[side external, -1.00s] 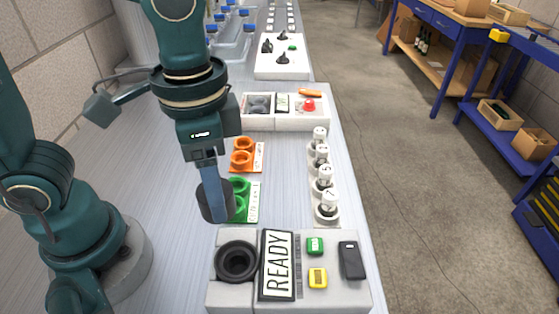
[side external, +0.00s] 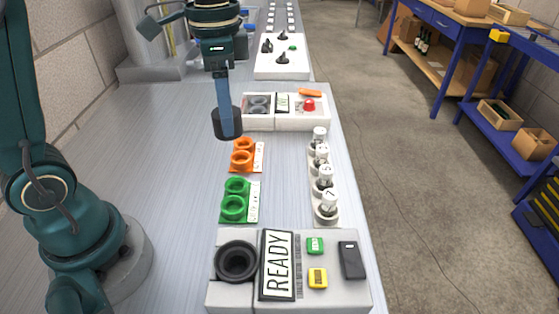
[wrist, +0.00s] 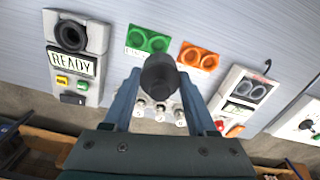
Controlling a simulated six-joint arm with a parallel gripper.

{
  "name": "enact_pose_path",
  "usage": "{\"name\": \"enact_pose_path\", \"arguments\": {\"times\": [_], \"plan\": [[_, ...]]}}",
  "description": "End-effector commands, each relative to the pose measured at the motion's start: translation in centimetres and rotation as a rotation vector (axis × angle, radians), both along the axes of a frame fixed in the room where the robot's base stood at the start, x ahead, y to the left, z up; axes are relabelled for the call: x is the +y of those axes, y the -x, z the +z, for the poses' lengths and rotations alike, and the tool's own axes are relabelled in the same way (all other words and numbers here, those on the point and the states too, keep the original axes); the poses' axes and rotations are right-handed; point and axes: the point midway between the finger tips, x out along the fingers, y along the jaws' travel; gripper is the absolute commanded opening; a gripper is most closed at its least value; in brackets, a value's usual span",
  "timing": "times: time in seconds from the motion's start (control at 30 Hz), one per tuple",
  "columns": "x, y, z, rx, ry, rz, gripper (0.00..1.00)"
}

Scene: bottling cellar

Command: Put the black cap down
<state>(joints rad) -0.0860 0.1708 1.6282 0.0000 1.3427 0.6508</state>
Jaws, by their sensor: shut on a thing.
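My gripper (side external: 225,124) is shut on the black cap (side external: 236,121), a short dark cylinder. It holds the cap in the air, close to the white panel box at the back in the side view; a finger covers part of it. In the wrist view the cap (wrist: 160,73) is between the two blue-grey fingers, with its dark round top showing. An orange plate with two rings (side external: 242,155) and a green plate with two rings (side external: 237,198) lie on the bench in front of it. The rings look empty.
A grey box (side external: 350,295) with a black round socket, READY sign and buttons stands at the front. A white rack (side external: 327,216) of several numbered white-topped pieces stands right. A white box (side external: 318,118) with a red button is behind.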

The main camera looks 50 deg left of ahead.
Motion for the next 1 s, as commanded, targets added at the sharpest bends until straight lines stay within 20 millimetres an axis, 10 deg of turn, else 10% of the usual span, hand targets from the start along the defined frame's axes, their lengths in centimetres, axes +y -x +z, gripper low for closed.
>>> {"name": "enact_pose_path", "arguments": {"times": [0.3, 1.0], "plan": [[3.2, -2.2, -3.6, 0.003, 0.001, 0.089, 0.05], [-7.5, -4.8, -10.3, 0.001, -0.001, 0.094, 0.05]]}}
